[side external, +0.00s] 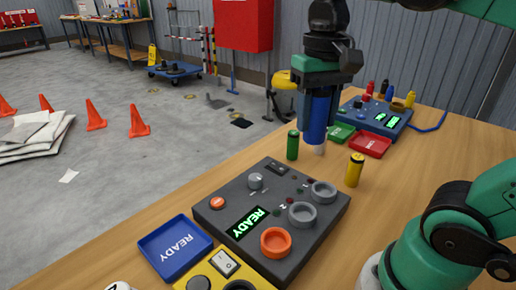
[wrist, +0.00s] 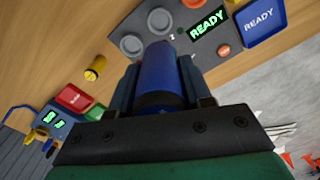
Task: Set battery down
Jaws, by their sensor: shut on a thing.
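My gripper (side external: 318,116) points down and is shut on a blue battery (side external: 317,122), which is upright with a pale lower end. The battery is above or at the wooden table, between a green battery (side external: 292,146) and a yellow battery (side external: 355,170); I cannot tell whether it touches the table. In the wrist view the blue battery (wrist: 158,72) sits between the two fingers. A dark grey unit (side external: 222,207) with a lit READY display, two grey round sockets and an orange one lies nearer the camera. The blue READY tray (side external: 158,264) is beside it.
A green tray (side external: 340,133), a red tray (side external: 370,145) and a blue unit (side external: 352,108) with several coloured batteries stand behind my gripper. A yellow box (side external: 213,268) is at the near edge. The table's right side has free room.

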